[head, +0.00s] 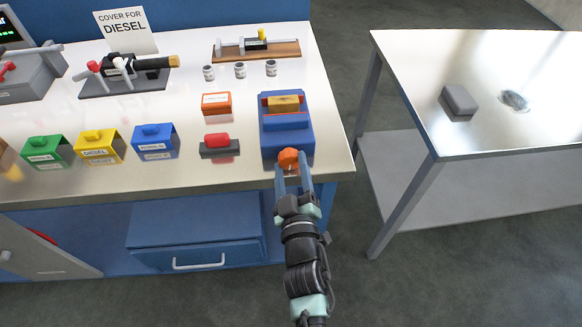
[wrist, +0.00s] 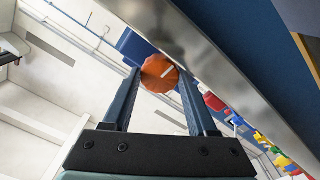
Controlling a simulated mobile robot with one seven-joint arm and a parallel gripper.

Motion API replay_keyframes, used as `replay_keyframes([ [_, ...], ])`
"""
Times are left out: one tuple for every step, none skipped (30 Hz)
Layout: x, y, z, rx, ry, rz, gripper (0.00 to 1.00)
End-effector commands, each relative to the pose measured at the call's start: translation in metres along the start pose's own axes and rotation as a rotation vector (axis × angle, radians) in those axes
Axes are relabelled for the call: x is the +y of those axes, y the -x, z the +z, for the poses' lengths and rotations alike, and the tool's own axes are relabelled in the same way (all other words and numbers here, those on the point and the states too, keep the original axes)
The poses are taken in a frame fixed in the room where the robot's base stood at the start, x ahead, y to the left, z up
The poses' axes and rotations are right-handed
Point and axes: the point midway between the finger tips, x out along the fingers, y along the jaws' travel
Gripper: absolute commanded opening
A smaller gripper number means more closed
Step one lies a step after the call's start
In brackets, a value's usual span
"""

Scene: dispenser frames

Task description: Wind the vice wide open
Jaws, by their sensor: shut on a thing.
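The blue vice (head: 287,130) stands at the right end of the metal bench, with a tan block (head: 283,104) in its upper part. Its orange round knob (head: 288,159) faces the front edge. My gripper (head: 292,176) reaches up to the knob from the front, one blue finger on each side, and is shut on it. In the wrist view the orange knob (wrist: 160,73) with a white line mark sits between the fingertips (wrist: 160,85). I cannot tell how far apart the vice jaws are.
A red-topped dark block (head: 219,146) and an orange box (head: 216,104) stand left of the vice. Blue, yellow and green covers (head: 155,142) are further left. A second table (head: 500,75) holds a grey block (head: 458,103). Floor between the tables is clear.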

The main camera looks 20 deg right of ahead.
Motion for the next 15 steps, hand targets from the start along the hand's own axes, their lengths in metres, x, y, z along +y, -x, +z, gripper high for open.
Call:
replay_keyframes([
  [-0.0004,0.0002,-0.0001,0.0,-0.001,-0.001,0.03],
  [-0.0004,0.0002,-0.0001,0.0,-0.001,-0.001,0.03],
  [-0.0004,0.0002,-0.0001,0.0,-0.002,-0.001,0.64],
  [-0.0004,0.0002,0.0,0.0,-0.002,-0.001,0.69],
  [-0.0004,0.0001,-0.0001,0.0,-0.002,-0.001,0.75],
  [-0.0004,0.0002,0.0,0.0,-0.002,-0.001,0.82],
  [-0.0004,0.0001,0.0,0.0,-0.003,-0.001,0.87],
  [-0.0005,0.0001,0.0,0.0,-0.003,-0.001,0.89],
  [-0.0006,0.0002,0.0001,0.0,-0.003,-0.001,0.89],
  [-0.0008,0.0002,0.0001,0.0,-0.003,-0.001,0.89],
  [-0.0009,0.0002,0.0002,0.0,-0.003,-0.002,0.89],
  [-0.0011,0.0002,0.0003,-0.001,-0.003,-0.002,0.89],
  [-0.0013,0.0002,0.0003,-0.001,-0.003,-0.002,0.89],
  [-0.0014,0.0002,0.0004,-0.001,-0.004,-0.003,0.89],
  [-0.0015,0.0003,0.0004,-0.001,-0.004,-0.003,0.89],
])
